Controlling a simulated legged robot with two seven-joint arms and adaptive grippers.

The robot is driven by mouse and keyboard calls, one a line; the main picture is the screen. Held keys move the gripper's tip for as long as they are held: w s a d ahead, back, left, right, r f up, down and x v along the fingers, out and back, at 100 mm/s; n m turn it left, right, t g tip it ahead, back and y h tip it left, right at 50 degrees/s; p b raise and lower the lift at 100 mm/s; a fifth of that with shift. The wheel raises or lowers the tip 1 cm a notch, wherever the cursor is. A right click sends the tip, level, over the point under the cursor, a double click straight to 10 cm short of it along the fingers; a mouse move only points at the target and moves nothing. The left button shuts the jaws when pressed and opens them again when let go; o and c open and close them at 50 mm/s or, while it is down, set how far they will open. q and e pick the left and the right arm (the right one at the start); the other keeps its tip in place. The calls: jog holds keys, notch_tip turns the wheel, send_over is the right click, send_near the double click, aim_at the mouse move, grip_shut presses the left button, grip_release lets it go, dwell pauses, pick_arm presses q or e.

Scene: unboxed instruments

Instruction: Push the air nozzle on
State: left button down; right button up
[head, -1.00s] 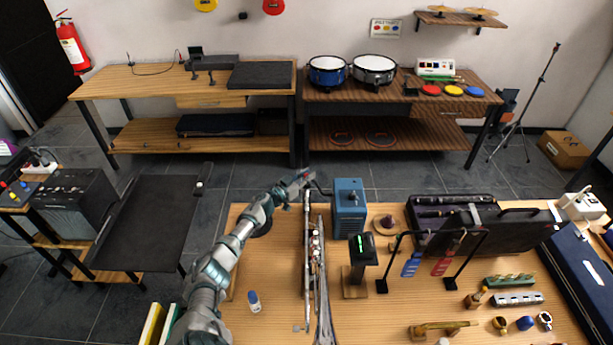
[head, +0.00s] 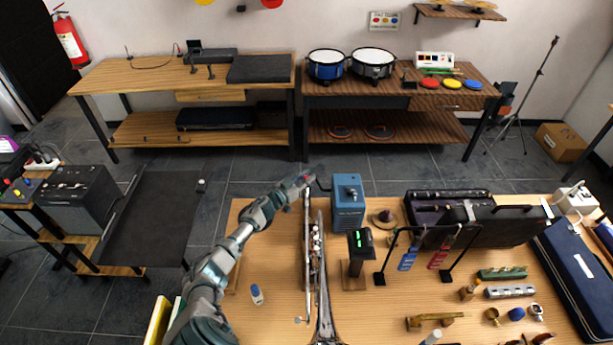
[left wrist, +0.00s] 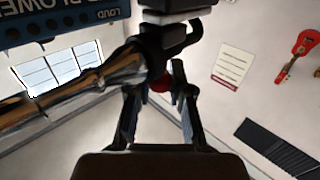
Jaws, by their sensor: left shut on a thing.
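The blue blower (head: 348,201) stands at the table's far edge. It shows at the upper left in the left wrist view (left wrist: 60,20). A black air nozzle (head: 323,185) sits at its left side; a black fitting (left wrist: 165,40) shows between blower and fingers in the left wrist view. A long silver instrument (head: 314,262) lies along the table, its far end near the nozzle. A shiny tube (left wrist: 90,85) meets the black fitting. My left gripper (head: 305,180) is shut at this spot, apparently on the nozzle; the exact contact is partly hidden. My right gripper is not in view.
A black stand with a green display (head: 360,242) and a rack with blue and red tags (head: 408,262) stand right of the instrument. A small white-and-blue bottle (head: 257,294) stands left of it. An open case (head: 435,214) lies further right.

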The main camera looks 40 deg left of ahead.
pick_arm(q)
jog(key=c, duration=1.1)
grip_release()
jog(key=shift+s+f, duration=0.1)
jog(key=shift+f, duration=0.05)
jog(key=shift+s+d+r, duration=0.1)
jog(key=shift+r, duration=0.1)
jog(key=shift+f, duration=0.1)
jog(key=shift+s, duration=0.25)
jog(key=s, duration=0.7)
jog(key=s+a, duration=0.1)
jog(key=s, duration=0.3)
jog(key=shift+s, duration=0.2)
